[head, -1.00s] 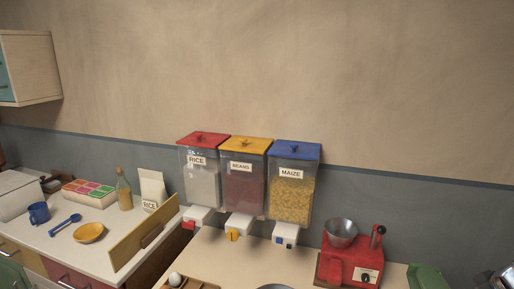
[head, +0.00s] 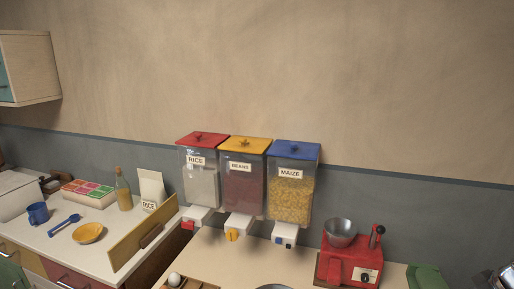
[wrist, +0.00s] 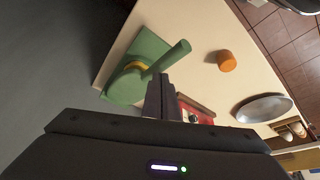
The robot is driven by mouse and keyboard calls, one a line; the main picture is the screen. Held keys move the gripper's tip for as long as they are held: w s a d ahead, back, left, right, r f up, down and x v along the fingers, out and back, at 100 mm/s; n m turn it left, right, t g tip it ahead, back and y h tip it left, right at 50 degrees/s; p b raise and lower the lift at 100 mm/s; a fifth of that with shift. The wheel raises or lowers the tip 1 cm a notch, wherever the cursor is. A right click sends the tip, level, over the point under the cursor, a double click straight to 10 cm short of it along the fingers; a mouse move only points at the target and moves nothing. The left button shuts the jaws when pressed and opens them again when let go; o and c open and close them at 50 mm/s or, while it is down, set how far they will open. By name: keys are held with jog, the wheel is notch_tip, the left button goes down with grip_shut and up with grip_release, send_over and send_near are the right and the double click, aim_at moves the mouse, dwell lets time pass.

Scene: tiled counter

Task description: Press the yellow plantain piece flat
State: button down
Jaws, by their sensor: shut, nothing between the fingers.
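A green press (wrist: 130,82) with a long green lever (wrist: 170,58) stands on the counter in the wrist view. A bit of yellow (wrist: 139,65), which looks like the plantain piece, shows between its parts near the lever's base; most of it is hidden. My gripper (wrist: 160,80) is shut and empty, its tips just below the lever in the picture; I cannot tell whether they touch it. The head view shows only part of the green press (head: 427,278) at the bottom right, and my gripper is not in it.
An orange cylinder (wrist: 226,61) and a metal bowl (wrist: 264,107) stand on the counter to the right in the wrist view. A red machine (head: 351,262) stands left of the press in the head view. Three grain dispensers (head: 243,185) hang on the wall. Counter around the orange cylinder is clear.

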notch_tip(320, 180, up, 9)
jog(key=shift+f, duration=0.15)
dwell(1.1)
dwell(0.3)
jog(key=s+f+m, duration=0.1)
jog(key=s+a+m, duration=0.1)
jog(key=m, duration=0.1)
jog(key=s+f+m+g, duration=0.1)
jog(key=shift+a+f+m, duration=0.2)
jog(key=shift+f+m, duration=0.1)
jog(key=shift+m, duration=0.1)
jog(key=s+a+r, duration=0.2)
jog(key=s+a, duration=0.1)
jog(key=a, duration=0.8)
jog(key=s+a+r+n+t, duration=0.1)
jog(key=s+a+r, duration=0.1)
jog(key=a, duration=1)
jog(key=s+a+r+n+t+h, duration=0.1)
jog(key=s+a, duration=0.3)
jog(key=a, duration=0.8)
jog(key=shift+v, duration=0.85)
